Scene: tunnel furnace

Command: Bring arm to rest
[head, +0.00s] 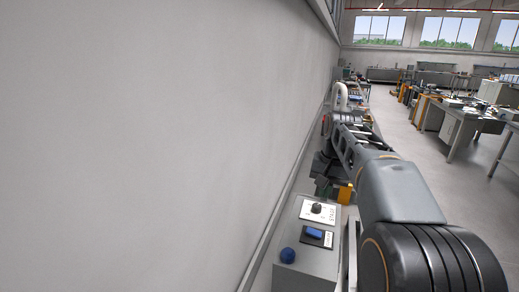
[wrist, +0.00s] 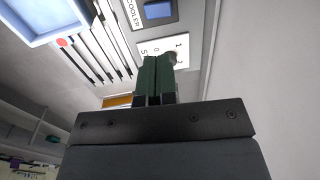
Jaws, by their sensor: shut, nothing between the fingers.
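My gripper (wrist: 157,62) shows in the wrist view with its two dark green fingers side by side, shut and empty. Behind the fingertips is a white label with a dark knob (wrist: 170,57), partly hidden by the fingers. I cannot tell how far the fingertips are from it. In the head view my arm reaches forward along the right of the wall, and the gripper end is small, dark and partly hidden near the grey control box (head: 293,265). That box carries a black knob (head: 316,208), a blue switch (head: 314,233) and a round blue knob (head: 287,255).
A plain grey wall (head: 150,140) runs close along the left. The wrist view shows a blue switch (wrist: 158,10) beside a COOLER label, a blue-framed panel (wrist: 42,15) and a red button (wrist: 62,42). Workbenches (head: 460,130) stand right, beyond open floor (head: 405,140).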

